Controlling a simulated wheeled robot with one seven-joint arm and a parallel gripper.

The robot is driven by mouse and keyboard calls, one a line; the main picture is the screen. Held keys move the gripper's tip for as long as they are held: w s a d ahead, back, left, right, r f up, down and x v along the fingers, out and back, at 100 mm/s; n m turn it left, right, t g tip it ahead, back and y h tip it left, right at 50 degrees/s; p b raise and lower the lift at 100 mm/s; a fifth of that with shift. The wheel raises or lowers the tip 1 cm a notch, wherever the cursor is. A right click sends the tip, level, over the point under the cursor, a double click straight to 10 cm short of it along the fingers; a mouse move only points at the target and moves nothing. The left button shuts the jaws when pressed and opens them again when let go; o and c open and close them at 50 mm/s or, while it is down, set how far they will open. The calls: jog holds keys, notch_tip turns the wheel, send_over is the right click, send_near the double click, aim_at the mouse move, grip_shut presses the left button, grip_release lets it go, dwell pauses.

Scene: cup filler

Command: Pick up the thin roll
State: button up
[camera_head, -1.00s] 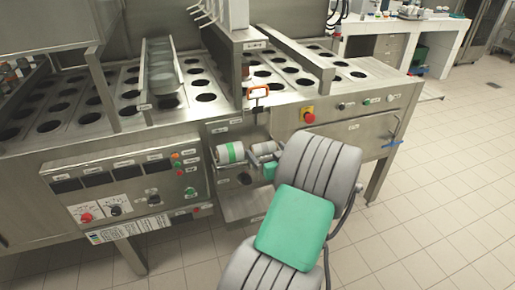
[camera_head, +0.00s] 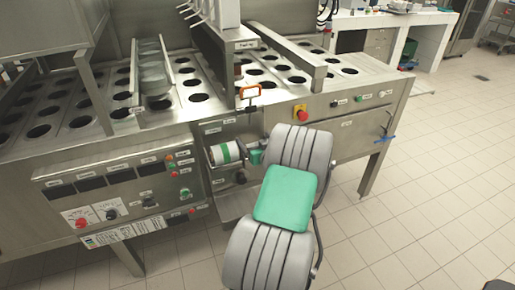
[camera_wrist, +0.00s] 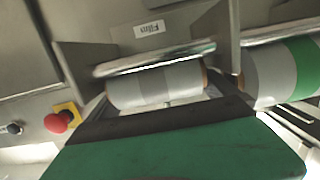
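The thin roll (camera_wrist: 157,86), pale grey with a darker middle band, lies across the wrist view, under a metal bar. In the head view it is hidden behind my arm and gripper. My gripper (camera_wrist: 160,102) shows a dark finger near each end of this roll, spread apart. The fingers look open, and I cannot tell whether they touch the roll. In the head view the green end of my gripper (camera_head: 256,155) is at the machine's front, just right of the other roll.
A thicker roll with a green band (camera_wrist: 286,72) sits beside the thin one; it also shows in the head view (camera_head: 226,153). A label reading Film (camera_wrist: 149,29) is above. A red stop button (camera_wrist: 62,120) is at the left of the wrist view.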

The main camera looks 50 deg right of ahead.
jog(key=c, duration=1.1)
